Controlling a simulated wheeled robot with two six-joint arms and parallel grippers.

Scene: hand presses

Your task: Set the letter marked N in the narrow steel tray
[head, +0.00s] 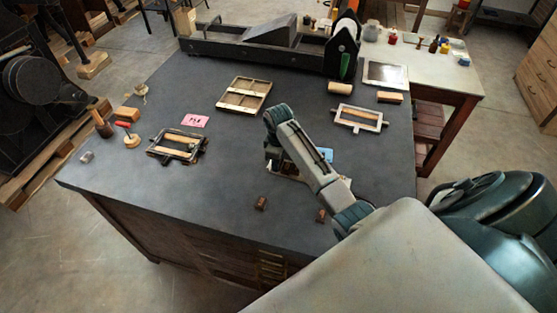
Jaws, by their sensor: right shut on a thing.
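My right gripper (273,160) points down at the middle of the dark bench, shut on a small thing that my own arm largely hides. I cannot read any mark on it. A pale, low tray-like thing (291,174) shows partly beside and behind the gripper; I cannot tell whether it is the narrow steel tray, or whether the held thing touches it. Two small brown blocks, like letters, lie apart nearer the front edge: one left (261,203), one right (321,215). Their marks are too small to read. My left gripper is not in view.
A dark frame (158,155), a wooden-barred frame (244,95) and a pale frame (359,118) lie on the bench (190,205). A pink card (194,121) and a blue card (326,155) lie flat. A large press (270,50) stands behind. The front left is clear.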

